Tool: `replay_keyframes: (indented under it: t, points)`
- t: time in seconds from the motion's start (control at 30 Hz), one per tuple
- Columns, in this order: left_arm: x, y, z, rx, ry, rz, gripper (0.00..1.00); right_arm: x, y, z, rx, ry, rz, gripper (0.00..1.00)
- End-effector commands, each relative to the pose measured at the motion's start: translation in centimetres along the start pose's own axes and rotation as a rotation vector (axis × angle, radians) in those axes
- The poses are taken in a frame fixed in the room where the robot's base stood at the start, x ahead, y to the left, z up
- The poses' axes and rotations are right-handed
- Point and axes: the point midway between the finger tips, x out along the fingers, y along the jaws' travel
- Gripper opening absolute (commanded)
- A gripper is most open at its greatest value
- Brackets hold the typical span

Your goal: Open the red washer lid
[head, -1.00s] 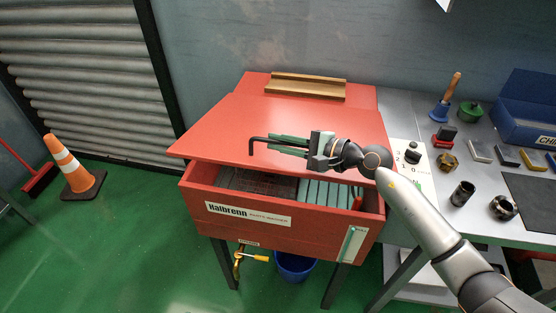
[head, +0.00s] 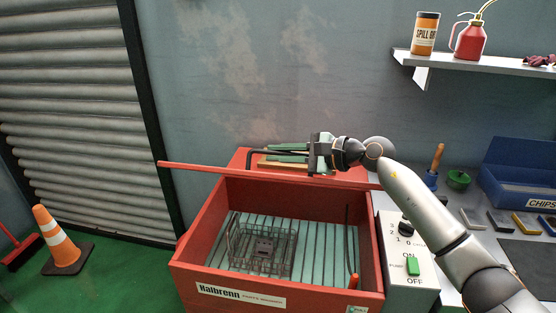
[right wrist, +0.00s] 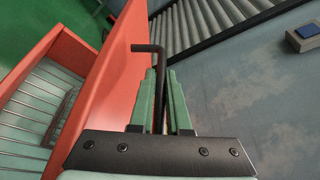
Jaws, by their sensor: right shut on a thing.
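The red washer (head: 230,298) stands at the centre of the head view. Its red lid (head: 200,168) is raised and seen almost edge-on, with the tub open below it. The lid also fills the middle left of the right wrist view (right wrist: 122,75). My right gripper (head: 290,152) is shut on the lid's black bent handle (head: 252,158), above the lid. In the right wrist view the handle (right wrist: 150,48) runs between the green fingers. Inside the tub a wire basket (head: 262,250) holds a small grey part on the slatted floor. My left gripper is not in view.
A control panel (head: 412,265) with a knob and green switch stands right of the tub. The bench beyond holds a blue chips bin (head: 520,175). A wall shelf (head: 475,62) is above right. An orange cone (head: 58,240) stands at left.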

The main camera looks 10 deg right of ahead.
Motion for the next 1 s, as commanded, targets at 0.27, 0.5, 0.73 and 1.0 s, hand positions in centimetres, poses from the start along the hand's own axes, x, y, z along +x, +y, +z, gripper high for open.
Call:
replay_keyframes:
  t: [0.27,0.5,0.73,1.0]
  points:
    - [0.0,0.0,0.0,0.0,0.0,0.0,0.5,-0.1,-0.1,-0.2,0.003,0.004,-0.003,0.0]
    - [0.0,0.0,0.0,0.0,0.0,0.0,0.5,0.0,0.0,-0.1,0.002,0.003,-0.002,0.41]
    - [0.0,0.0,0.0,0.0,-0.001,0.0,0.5,0.0,0.0,-0.1,0.001,0.002,-0.002,0.45]
    - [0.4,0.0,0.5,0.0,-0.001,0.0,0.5,-1.9,0.0,-0.3,-0.002,0.003,-0.004,0.45]
